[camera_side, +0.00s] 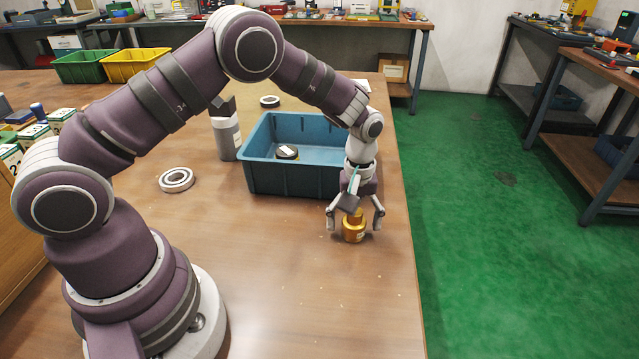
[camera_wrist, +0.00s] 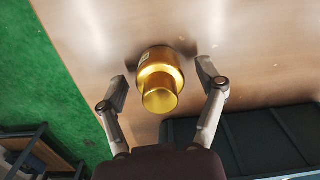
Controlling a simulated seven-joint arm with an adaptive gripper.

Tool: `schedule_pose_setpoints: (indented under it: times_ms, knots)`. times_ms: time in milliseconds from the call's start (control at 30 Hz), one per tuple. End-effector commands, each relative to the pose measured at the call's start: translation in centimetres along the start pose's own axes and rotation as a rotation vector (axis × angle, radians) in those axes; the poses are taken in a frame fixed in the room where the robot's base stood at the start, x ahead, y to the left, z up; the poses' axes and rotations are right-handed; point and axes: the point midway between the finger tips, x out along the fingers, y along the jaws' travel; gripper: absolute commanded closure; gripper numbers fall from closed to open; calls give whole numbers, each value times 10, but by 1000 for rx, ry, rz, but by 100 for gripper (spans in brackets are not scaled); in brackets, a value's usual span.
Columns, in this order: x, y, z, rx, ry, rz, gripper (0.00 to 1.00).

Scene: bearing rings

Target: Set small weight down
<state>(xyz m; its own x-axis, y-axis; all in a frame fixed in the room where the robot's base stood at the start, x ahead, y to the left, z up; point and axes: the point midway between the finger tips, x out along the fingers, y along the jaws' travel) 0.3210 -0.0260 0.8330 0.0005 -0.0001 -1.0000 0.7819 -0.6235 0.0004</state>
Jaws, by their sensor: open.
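The small weight (camera_side: 354,229) is a brass-coloured cylinder with a narrower knob on top and a pale label on its side. It stands upright on the wooden table (camera_side: 290,290), near the right edge. My gripper (camera_side: 355,226) is over it, pointing down, with its fingers spread on either side. In the wrist view the weight (camera_wrist: 160,82) sits between the two open fingers of my gripper (camera_wrist: 161,80), with a gap on both sides. Nothing is held.
A bearing ring (camera_side: 177,180) lies at left, another ring (camera_side: 270,101) farther back. A grey bottle (camera_side: 226,135) stands beside the bin. The front of the table is clear.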

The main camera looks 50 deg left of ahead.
Motion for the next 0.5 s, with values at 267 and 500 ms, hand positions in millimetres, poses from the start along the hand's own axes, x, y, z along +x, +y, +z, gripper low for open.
schedule_pose_setpoints:
  times_ms: [267, 500]
  knots:
    - [-26, 1, -1, 0, 3, 4, 30]
    - [-89, 1, 0, 1, 3, 5, 30]
